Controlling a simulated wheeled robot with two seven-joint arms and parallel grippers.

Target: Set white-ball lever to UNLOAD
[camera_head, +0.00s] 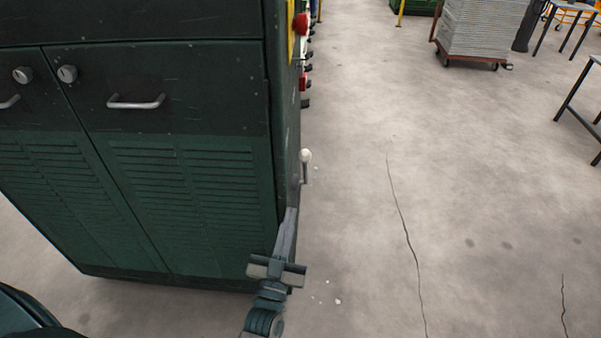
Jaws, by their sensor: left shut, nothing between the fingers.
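The white-ball lever (306,157) sticks out from the right side of the dark green machine cabinet (190,200), with its pale ball at the top of a short grey shaft. The UNLOAD marking cannot be read from here. My left gripper (291,212) reaches up from the bottom along the cabinet's right edge. It is shut and empty, with its fingertips a little below the lever in the picture. Whether the fingertips touch the cabinet side cannot be told. My right gripper is out of view.
Red knobs (301,24) and dark fittings line the cabinet side beyond the lever. The cabinet front has handles and louvred doors. The cracked concrete floor (400,200) to the right is clear. A loaded cart (482,30) and tables (575,100) stand farther off.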

